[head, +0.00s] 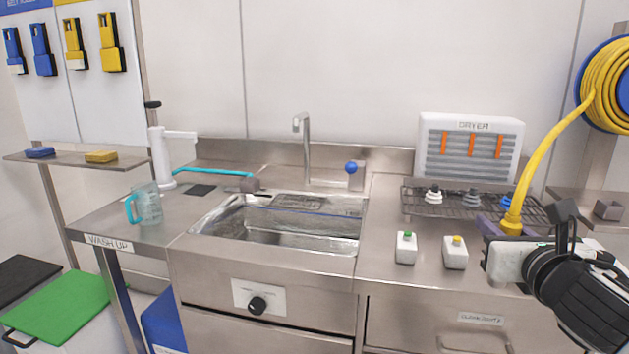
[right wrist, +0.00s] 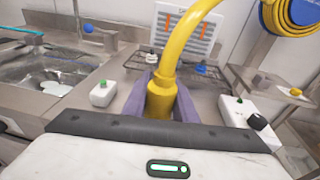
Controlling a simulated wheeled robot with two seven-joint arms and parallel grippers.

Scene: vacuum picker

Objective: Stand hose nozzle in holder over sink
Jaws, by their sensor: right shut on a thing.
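The yellow hose (head: 552,136) runs down from the blue reel at the right to my right gripper (head: 507,229). Its yellow end (head: 513,212) sits between the purple fingers, which are shut on it; it also shows upright in the right wrist view (right wrist: 161,101). The lower tip is hidden. The steel sink (head: 290,232) is left of my right gripper, well apart from it. A small steel block (head: 357,182) stands at the sink's back right corner beside a blue ball (head: 351,167); I cannot tell whether it is the holder. My left gripper is out of view.
A tap (head: 306,150) rises behind the sink. Two small white boxes with green (head: 406,247) and yellow (head: 455,253) buttons stand between sink and gripper. A wire rack (head: 470,205) with small fittings lies before the white dryer (head: 470,148). A clear jug (head: 148,205) stands left.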

